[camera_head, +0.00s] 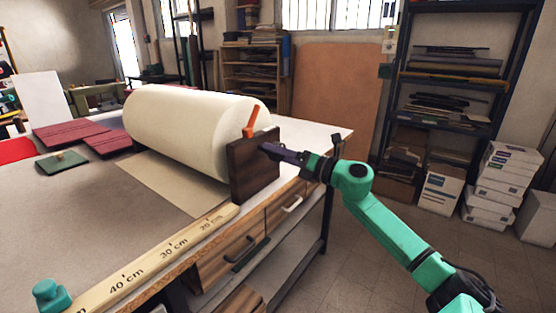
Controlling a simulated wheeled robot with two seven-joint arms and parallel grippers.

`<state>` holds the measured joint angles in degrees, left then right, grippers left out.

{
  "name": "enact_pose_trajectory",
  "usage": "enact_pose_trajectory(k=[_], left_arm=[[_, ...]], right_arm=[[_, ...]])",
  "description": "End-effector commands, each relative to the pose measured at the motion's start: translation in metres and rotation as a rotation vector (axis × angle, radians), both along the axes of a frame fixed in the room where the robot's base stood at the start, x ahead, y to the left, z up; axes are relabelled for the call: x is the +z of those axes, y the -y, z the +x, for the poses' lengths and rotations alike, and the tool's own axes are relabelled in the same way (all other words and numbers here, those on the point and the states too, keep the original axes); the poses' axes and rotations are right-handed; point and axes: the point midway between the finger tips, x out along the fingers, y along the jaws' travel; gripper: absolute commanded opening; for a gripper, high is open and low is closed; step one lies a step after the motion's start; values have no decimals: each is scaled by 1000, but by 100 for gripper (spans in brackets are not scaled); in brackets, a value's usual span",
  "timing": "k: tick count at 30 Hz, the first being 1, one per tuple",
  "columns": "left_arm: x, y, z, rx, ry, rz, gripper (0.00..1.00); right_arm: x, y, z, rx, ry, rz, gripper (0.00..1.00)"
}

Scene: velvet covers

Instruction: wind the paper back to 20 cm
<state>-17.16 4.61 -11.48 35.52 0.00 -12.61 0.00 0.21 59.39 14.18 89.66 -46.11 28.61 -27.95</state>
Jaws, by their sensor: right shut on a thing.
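A large cream paper roll (185,125) lies on the table behind a dark brown end block (254,168). A flat sheet of paper (170,183) runs from under it toward the left. The sheet's near corner lies close to the 20 cm mark on the wooden ruler (145,262) along the front edge. An orange crank (250,119) sticks up at the top of the block. My right gripper (270,151) is at the block's right side, shut on the crank's handle, which the fingers mostly hide. My left gripper is not in view.
Drawers (232,252) are under the front edge. Shelves and white boxes (497,180) stand to the right.

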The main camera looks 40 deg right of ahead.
Motion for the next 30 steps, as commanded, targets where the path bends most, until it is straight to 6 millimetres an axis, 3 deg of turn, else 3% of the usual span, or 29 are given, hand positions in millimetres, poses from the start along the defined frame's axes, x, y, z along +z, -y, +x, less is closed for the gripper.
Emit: enact_pose_trajectory(k=[15,16,18,30], left_arm=[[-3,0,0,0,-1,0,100],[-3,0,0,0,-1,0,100],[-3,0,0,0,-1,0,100],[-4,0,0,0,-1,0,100]], right_arm=[[-1,-1,0,3,4,-20,0],[-1,-1,0,4,4,-20,76],[-1,-1,0,3,4,-20,97],[-3,1,-4,2,2,-19,97]])
